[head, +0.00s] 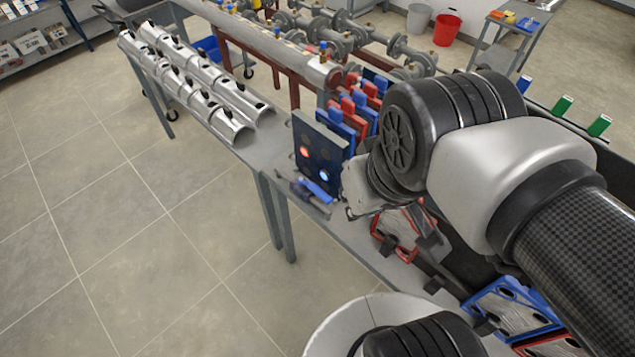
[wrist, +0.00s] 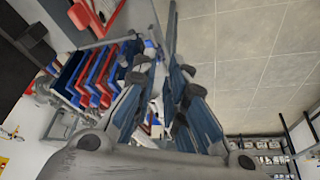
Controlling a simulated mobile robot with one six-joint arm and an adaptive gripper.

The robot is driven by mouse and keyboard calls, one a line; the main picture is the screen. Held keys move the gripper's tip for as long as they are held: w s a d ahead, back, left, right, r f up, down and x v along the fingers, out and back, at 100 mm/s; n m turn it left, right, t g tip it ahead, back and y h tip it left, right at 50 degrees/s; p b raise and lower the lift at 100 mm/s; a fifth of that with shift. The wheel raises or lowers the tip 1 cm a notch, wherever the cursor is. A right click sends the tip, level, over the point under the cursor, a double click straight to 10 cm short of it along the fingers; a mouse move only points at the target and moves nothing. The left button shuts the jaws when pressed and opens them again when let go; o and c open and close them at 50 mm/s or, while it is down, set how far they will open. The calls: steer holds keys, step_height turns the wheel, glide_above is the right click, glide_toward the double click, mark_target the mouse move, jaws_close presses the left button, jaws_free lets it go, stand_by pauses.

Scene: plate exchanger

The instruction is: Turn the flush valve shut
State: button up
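The exchanger's dark end plate (head: 320,150) stands upright near the middle of the head view, with a red and a blue lit spot on its face. A small blue lever-like part (head: 316,190) sits at its foot on the bench edge; I cannot tell whether it is the flush valve. My gripper, in the wrist view (wrist: 158,75), has its two fingers apart with a gap between them, and I see nothing held. In the head view my arm hides most of it, just right of the end plate. I cannot tell if it touches anything.
Red and blue plates (wrist: 95,75) stand in a row behind the end plate. Shiny half-pipe sections (head: 190,85) lie on the bench at left. Flanged pipes (head: 345,35) run behind. A red-framed plate (head: 397,235) lies below my wrist. The tiled floor (head: 130,215) is clear.

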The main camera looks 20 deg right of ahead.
steer(key=o, duration=0.4)
steer(key=w+n+g+p, duration=0.1)
steer(key=w, duration=0.7)
steer(key=shift+w+n+g, duration=0.3)
steer(key=shift+w+n, duration=0.1)
steer(key=shift+o, duration=0.9)
steer(key=w+f+n+g, duration=0.1)
steer(key=w+f, duration=0.1)
steer(key=w, duration=0.3)
steer(key=shift+w+d+f+p, duration=0.2)
steer(key=shift+w+f+p, duration=0.05)
steer(key=shift+f+p, duration=0.1)
steer(key=n+g, duration=0.2)
steer(key=n, duration=0.1)
glide_above(321, 192)
step_height(321, 192, down, 11)
step_height(321, 192, down, 16)
steer(key=b, duration=0.3)
steer(key=shift+f, duration=0.2)
steer(key=shift+c, duration=0.2)
jaws_close()
